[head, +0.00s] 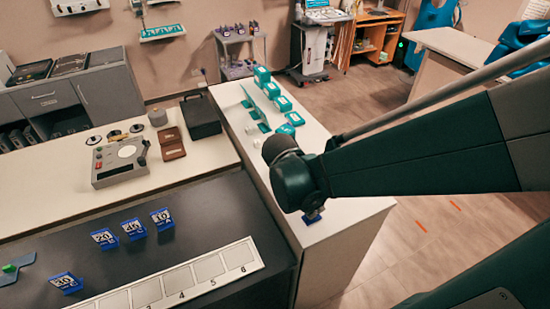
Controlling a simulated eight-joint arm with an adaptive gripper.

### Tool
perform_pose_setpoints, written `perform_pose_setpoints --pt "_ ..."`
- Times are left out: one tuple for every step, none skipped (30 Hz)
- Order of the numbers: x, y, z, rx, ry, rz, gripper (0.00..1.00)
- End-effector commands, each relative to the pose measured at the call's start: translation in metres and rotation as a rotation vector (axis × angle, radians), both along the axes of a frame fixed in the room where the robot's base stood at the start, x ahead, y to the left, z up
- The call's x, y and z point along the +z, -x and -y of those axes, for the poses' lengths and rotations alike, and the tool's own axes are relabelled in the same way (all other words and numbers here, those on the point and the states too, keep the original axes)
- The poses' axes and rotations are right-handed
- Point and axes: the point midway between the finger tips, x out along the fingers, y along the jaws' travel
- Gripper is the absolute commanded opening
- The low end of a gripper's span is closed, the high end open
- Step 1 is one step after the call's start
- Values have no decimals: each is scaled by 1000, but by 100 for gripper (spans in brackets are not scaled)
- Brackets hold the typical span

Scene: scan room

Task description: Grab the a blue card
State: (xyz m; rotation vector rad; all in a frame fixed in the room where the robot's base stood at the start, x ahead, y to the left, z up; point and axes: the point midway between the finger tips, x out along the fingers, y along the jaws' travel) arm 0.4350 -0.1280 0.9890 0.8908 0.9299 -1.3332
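Several blue cards with white number faces stand on the black part of the counter: one at the front left (66,283), and a row of three, left (104,239), middle (133,229) and right (162,219). A small blue piece (313,216) shows just below the end of my arm, over the white counter; I cannot tell if it is a card, or whether it is touched or held. My dark green arm reaches in from the right and hides what lies behind it. My gripper's fingers cannot be made out.
A white numbered strip (180,283) lies in front of the cards. A teal piece (16,267) is at the far left. Behind are a grey device (120,160), a brown case (171,143) and a black box (201,117). Teal boxes (283,104) stand on the white counter (350,215).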

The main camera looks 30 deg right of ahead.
Motion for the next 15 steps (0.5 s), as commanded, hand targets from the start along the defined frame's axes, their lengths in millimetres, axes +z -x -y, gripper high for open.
perform_pose_setpoints --pt "-6 0 2 -1 0 0 24" --pt "-8 0 3 -1 0 0 24" --pt "-11 -1 4 -1 0 0 24" --pt "-13 -1 5 -1 0 0 24" --pt "-14 -1 5 -1 0 0 24" --pt "-16 -1 6 -1 0 0 24" --pt "-17 -1 7 -1 0 0 24" --pt "-18 0 7 -1 0 0 24" --pt "-18 0 7 -1 0 0 24" --pt "-19 0 7 0 0 0 24" --pt "-19 0 7 0 0 0 24" --pt "-19 0 7 0 0 0 24" --pt "-19 0 7 0 0 0 24" --pt "-19 0 7 0 0 0 24" --pt "-19 0 7 0 0 0 24"
